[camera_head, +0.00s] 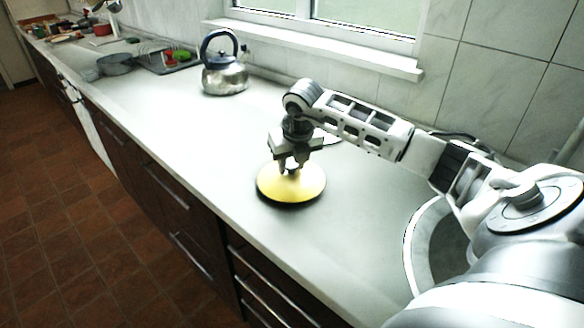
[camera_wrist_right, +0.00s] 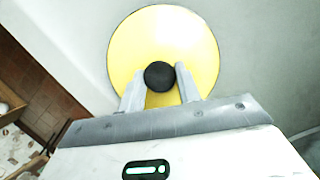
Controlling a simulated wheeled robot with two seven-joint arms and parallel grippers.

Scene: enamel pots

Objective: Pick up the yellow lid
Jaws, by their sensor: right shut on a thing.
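The yellow lid (camera_head: 291,187) is a round disc with a dark rim, on or just above the grey-white counter in the head view. In the right wrist view the lid (camera_wrist_right: 140,50) fills the upper middle, with a round black knob (camera_wrist_right: 159,76) at its centre. My right gripper (camera_head: 288,168) points down over the lid. Its two fingers (camera_wrist_right: 160,92) are shut on the knob, one on each side. A gap between lid and counter cannot be told for sure. My left gripper is not in view.
A metal kettle (camera_head: 224,77) stands farther back by the window wall. A grey pan (camera_head: 115,65) and a dark tray (camera_head: 165,66) lie beyond it. A sink-like round basin (camera_head: 426,236) is at the right. The counter (camera_head: 180,125) left of the lid is clear.

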